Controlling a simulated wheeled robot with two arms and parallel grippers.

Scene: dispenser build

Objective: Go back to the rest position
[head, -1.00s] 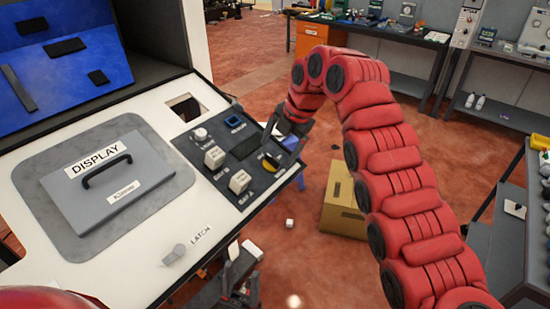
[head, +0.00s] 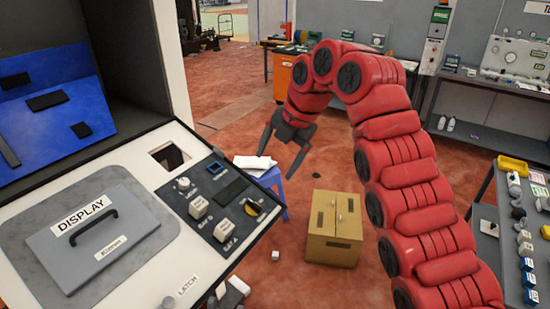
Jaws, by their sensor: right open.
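My right arm (head: 420,190) is red and padded; it comes in from the lower right and arches over to the middle. My right gripper (head: 280,162) hangs from its end with the two dark fingers spread apart, empty. It is clear of the control panel (head: 222,200), to the right of it in the picture, in front of a blue stool (head: 270,180) with a white sheet on it.
The white console (head: 150,170) with the grey DISPLAY lid (head: 105,245) stands at the left. A cardboard box (head: 334,228) and a small white cube (head: 275,255) are on the red floor. A table with several parts (head: 484,260) is at the right edge. Workbenches line the back.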

